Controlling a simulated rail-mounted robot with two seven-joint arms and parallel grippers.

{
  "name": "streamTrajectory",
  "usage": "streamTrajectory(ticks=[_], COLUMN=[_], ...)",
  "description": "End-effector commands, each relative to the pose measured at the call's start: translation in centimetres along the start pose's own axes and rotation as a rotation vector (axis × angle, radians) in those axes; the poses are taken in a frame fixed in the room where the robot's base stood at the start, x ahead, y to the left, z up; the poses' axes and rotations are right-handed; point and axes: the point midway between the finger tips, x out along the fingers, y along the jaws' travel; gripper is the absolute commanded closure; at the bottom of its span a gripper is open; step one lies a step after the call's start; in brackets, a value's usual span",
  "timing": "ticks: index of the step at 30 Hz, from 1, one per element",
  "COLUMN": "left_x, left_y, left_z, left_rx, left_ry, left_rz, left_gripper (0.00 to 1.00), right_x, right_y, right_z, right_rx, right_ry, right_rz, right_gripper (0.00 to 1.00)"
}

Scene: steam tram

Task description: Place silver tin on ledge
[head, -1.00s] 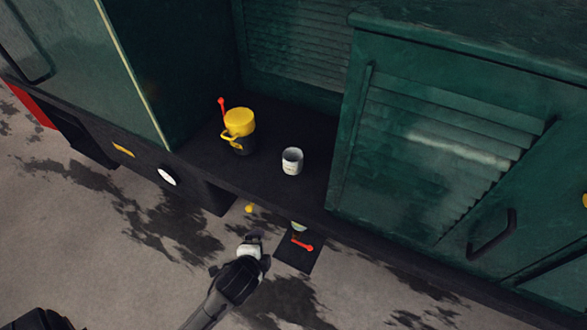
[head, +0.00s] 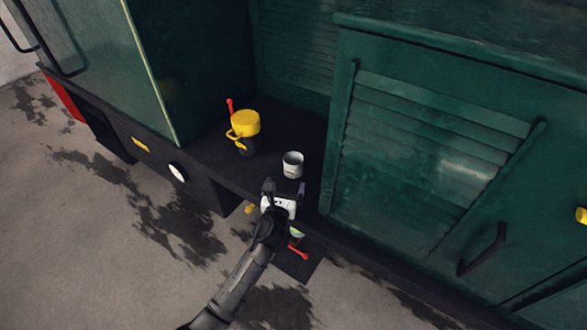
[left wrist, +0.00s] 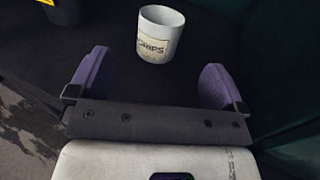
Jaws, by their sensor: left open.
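A pale grey-white tin (head: 292,165) stands upright on the dark ledge (head: 212,168) of the green tram, in the recess between two green bodies. My left gripper (head: 285,189) is open and empty at the ledge's front edge, just short of the tin. In the left wrist view its purple-padded fingers are spread, with the tin beyond them and between their lines, apart from both. My right gripper is not in view.
A yellow-topped lantern-like can (head: 243,124) with a dark lower part stands on the ledge left of the tin, with a red lever (head: 230,106) behind it. A green louvred cabinet (head: 425,150) closes the right side. Another red lever (head: 298,252) sits below the ledge.

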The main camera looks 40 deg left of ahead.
Motion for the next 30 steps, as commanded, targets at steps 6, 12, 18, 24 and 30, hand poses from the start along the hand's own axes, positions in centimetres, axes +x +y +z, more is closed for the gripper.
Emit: streamTrajectory(ticks=[6,12,18,24,30], left_x=[4.0,6.4,7.3,9.3,11.6], left_y=[0.1,0.1,0.1,-0.3,-0.4], left_z=[-0.1,-0.1,0.0,-0.3,-0.3], left_rx=[-0.001,-0.001,-0.003,-0.007,-0.003], left_ry=[-0.002,0.000,0.000,0.000,0.000], left_rz=[0.002,0.002,0.001,0.002,0.002], left_gripper=[0.03,0.03,0.03,0.03,0.03], right_x=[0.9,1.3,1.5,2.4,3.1], right_y=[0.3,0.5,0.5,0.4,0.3], right_z=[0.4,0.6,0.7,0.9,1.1], right_rx=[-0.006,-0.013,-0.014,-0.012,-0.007], right_ry=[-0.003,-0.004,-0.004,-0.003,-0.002], right_rz=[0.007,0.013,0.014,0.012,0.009], right_gripper=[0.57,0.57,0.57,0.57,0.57])
